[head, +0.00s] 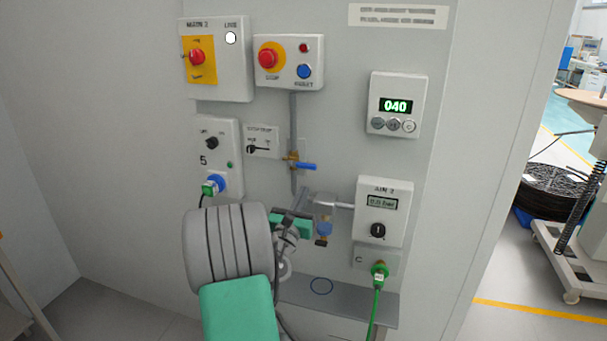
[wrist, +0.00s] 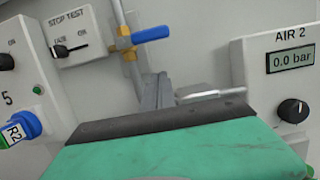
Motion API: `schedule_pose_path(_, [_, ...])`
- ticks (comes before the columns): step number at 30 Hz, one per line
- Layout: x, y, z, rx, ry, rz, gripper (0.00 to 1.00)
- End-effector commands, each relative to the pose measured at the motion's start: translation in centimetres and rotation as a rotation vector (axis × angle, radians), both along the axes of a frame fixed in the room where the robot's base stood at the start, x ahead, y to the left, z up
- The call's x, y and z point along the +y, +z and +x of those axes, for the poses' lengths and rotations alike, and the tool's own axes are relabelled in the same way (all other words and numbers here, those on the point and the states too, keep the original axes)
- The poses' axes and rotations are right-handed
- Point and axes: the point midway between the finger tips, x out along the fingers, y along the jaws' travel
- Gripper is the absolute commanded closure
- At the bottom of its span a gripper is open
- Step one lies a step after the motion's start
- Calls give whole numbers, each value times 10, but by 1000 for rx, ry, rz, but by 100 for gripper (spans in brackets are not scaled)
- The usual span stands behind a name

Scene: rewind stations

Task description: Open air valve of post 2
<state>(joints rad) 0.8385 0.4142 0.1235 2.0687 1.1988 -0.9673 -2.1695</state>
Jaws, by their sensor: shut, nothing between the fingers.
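The air valve (head: 292,161) is a brass body on a vertical grey pipe, with a blue lever (head: 306,166) pointing right, crosswise to the pipe. In the wrist view the brass body (wrist: 125,42) and blue lever (wrist: 152,35) are at the upper middle. The AIR 2 box (head: 381,212) is to the right; its display (wrist: 291,58) reads 0.0 bar in the wrist view. My gripper (head: 305,193) is shut and empty, just below the lever. In the wrist view its fingers (wrist: 156,80) also show below the lever, apart from it in the picture.
A STOP TEST switch plate (head: 262,141) is left of the pipe. The post 5 box (head: 216,158) with a blue plug is farther left. A filter unit (head: 324,218) hangs near my gripper. A green hose (head: 376,305) drops from the lower right connector. Emergency-stop boxes are above.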

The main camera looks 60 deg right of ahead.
Motion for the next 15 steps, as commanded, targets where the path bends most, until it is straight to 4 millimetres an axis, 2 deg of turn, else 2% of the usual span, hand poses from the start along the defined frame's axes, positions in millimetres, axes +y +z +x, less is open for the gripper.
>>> schedule_pose_path(1, [-11,7,0,-2,-3,-2,100])
schedule_pose_path(2, [-13,13,1,-2,-1,-4,100])
schedule_pose_path(6, [-10,35,2,-2,1,-2,100])
schedule_pose_path(15, [-10,42,2,0,1,0,100])
